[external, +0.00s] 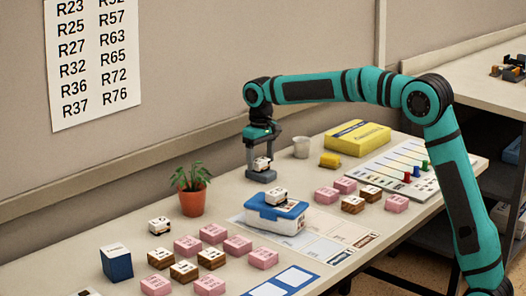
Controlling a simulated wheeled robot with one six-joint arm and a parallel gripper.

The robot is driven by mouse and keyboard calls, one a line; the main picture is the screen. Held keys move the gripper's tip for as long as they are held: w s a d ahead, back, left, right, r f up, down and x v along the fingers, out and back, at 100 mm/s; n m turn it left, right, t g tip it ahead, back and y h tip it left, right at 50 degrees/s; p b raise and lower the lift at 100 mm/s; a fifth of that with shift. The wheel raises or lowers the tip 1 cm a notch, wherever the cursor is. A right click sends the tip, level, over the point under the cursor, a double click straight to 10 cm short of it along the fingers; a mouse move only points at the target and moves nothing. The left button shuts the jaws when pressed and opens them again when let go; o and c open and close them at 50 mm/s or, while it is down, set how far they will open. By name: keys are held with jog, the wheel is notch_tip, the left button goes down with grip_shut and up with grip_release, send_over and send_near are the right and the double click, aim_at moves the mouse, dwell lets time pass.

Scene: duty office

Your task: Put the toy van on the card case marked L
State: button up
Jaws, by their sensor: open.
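My gripper (262,165) is open and points down near the wall edge of the table. A small white item with dark marks (261,163) is between its fingers and seems to rest on a dark grey block (261,177). Similar white items stand on the blue lid of a white box (286,223) and on the table (159,226) left of the plant. I cannot tell which of these is the toy van. A small yellow object (330,160) lies right of the gripper. The letter L is not readable on any case.
Several pink and brown marked blocks (237,245) lie along the front. A potted plant (192,190), a dark blue box (116,263), a white cup (301,147), a yellow box (357,138) and a board with coloured pegs (400,170) also stand here. Paper sheets (335,228) lie in the middle.

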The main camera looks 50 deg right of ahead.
aim_at(261, 160)
notch_tip(261, 160, up, 11)
dwell(0.4)
jog(key=shift+s+r, duration=0.1)
jog(key=shift+r, duration=0.1)
jog(key=s+d+r+t, duration=0.2)
jog(key=s+r+t, duration=0.4)
jog(key=s, duration=0.6)
jog(key=s+d+r+t, duration=0.25)
jog(key=s+r, duration=0.55)
jog(key=s, duration=0.4)
jog(key=s+d+t, duration=0.1)
jog(key=s+t, duration=0.8)
jog(key=s, duration=1.6)
jog(key=shift+s+d+f, duration=0.25)
jog(key=shift+s+f, duration=0.05)
jog(key=shift+s, duration=0.1)
